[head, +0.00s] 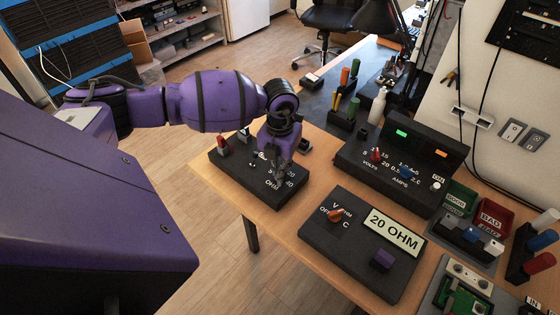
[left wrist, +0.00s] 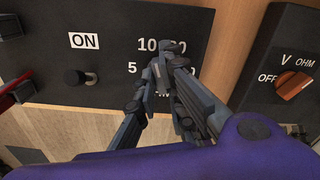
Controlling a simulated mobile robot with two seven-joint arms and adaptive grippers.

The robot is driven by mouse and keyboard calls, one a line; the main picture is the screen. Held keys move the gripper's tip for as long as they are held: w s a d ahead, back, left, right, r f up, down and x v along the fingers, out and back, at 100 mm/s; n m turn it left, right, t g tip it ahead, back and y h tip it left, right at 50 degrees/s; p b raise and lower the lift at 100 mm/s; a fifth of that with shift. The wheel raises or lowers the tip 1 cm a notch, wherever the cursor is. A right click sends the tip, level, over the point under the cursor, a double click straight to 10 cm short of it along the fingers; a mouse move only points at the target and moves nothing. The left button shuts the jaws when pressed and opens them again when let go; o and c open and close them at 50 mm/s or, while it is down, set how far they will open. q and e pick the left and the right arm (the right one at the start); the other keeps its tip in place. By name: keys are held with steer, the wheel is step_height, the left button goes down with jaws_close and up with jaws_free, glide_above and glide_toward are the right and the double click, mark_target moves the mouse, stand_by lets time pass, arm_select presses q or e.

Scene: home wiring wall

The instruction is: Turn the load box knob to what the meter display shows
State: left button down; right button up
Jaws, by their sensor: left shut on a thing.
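The black load box (head: 235,168) lies on the wooden bench, with numbers and OHM printed on its top. In the left wrist view the load box (left wrist: 110,50) shows ON, 10, 5 and a partly covered 20. My left gripper (head: 279,170) reaches down onto the box; in the wrist view its fingers (left wrist: 157,88) are closed around the knob among those numbers. The fingers hide the knob, so I cannot tell its pointer direction. The meter (head: 350,252) stands in front, its display (head: 393,231) reading 20 OHM. My right gripper is not in view.
The meter's orange selector (head: 335,215) is right of the load box. A black power supply (head: 435,155) with lit displays stands behind it. Green (head: 459,199) and red (head: 492,214) bins are at the right.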

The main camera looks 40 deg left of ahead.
arm_select(q)
steer(key=shift+m, duration=1)
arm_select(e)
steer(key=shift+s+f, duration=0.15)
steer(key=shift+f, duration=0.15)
arm_select(q)
steer(key=shift+m+b, duration=0.4)
steer(key=shift+m, duration=0.5)
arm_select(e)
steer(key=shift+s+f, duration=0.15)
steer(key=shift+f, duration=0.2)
arm_select(q)
steer(key=shift+m, duration=1.1)
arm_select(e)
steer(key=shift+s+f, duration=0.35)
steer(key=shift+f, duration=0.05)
arm_select(q)
steer(key=c, duration=1.8)
jaws_free()
steer(key=shift+o, duration=0.2)
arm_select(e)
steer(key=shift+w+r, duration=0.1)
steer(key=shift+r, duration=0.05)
